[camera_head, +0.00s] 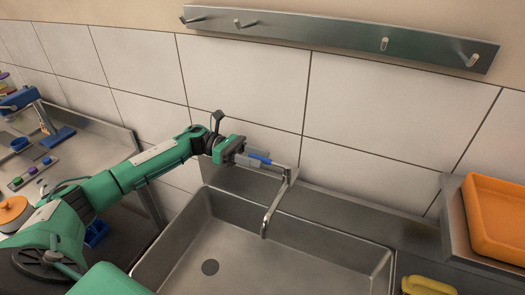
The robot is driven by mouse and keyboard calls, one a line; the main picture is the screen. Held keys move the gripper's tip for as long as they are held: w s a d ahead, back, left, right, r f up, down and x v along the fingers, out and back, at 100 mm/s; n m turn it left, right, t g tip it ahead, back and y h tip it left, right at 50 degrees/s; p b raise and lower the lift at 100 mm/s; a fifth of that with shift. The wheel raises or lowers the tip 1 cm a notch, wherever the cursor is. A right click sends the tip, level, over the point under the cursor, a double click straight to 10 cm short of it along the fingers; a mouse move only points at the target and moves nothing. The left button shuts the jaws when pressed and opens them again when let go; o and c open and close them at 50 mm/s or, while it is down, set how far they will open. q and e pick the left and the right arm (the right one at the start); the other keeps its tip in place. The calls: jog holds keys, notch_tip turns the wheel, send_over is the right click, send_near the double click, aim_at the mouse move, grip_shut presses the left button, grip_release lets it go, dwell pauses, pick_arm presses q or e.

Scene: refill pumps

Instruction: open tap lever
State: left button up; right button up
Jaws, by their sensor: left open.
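The metal tap (272,208) stands at the back edge of the sink, with its spout angled down over the basin. Its blue lever (261,158) points left from the top of the tap. My left gripper (252,159) reaches in from the left and is open, with its fingers at the lever's left end. I cannot tell whether the fingers touch the lever. My right gripper is not in view.
A hook rail (340,36) is on the tiled wall. A cluttered counter (85,150) is at left.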

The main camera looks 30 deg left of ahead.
aim_at(270, 162)
pick_arm(q)
jog(key=shift+w+d+p, duration=0.1)
jog(key=shift+d+p, duration=0.25)
jog(key=shift+d, duration=0.7)
grip_shut()
